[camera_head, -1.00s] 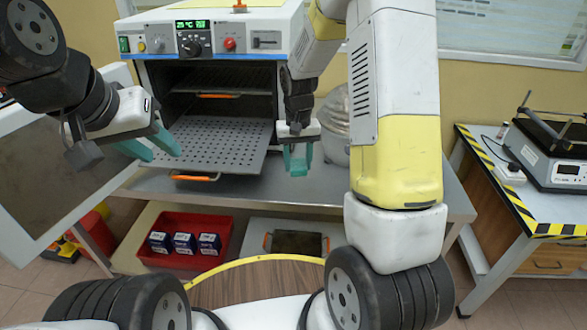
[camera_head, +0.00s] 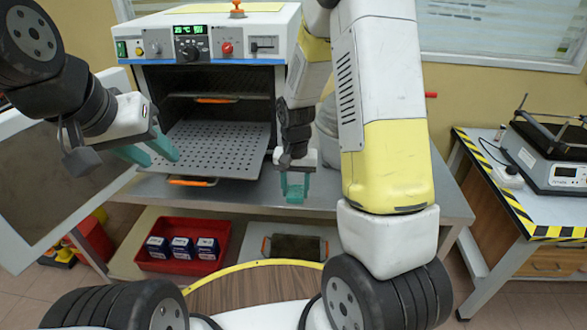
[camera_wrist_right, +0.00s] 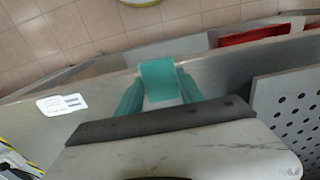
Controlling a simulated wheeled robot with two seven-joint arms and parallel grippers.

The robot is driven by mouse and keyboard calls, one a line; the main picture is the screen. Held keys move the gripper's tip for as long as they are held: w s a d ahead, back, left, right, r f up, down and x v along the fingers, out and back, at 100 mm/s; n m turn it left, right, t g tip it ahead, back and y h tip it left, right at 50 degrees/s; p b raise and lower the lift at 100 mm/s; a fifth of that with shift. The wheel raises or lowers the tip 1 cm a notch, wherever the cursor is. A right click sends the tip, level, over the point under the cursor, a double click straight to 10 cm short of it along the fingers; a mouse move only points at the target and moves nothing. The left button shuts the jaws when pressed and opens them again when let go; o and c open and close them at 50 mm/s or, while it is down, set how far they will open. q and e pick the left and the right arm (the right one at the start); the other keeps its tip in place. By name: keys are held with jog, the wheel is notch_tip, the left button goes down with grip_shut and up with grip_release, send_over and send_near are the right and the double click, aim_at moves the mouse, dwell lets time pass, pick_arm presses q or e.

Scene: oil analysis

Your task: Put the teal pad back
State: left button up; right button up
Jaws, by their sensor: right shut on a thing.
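The teal pad (camera_wrist_right: 158,80) is between the fingertips of my right gripper (camera_wrist_right: 158,90) in the right wrist view. The fingers are a similar teal. In the head view, my right gripper (camera_head: 294,190) points down by the front of the metal table, just right of the oven's pulled-out shelf; the pad is hard to tell from the fingers there. My left gripper (camera_head: 150,148) is open and empty at the left, in front of the open oven door.
The open oven (camera_head: 212,55) has a perforated shelf (camera_head: 215,148) pulled out with an orange handle. The metal table (camera_head: 330,195) has bare surface right of it. Below are a red bin (camera_head: 183,258) with several small boxes and a grey tray (camera_head: 262,235).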

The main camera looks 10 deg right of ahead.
jog(key=w+d, duration=0.1)
jog(key=w, duration=0.1)
jog(key=w+d, duration=0.1)
jog(key=w, duration=0.1)
jog(key=w+d, duration=0.1)
jog(key=w, duration=0.2)
jog(key=shift+d+f, duration=0.35)
jog(key=shift+f, duration=1.75)
jog(key=shift+f, duration=0.1)
jog(key=o, duration=1.3)
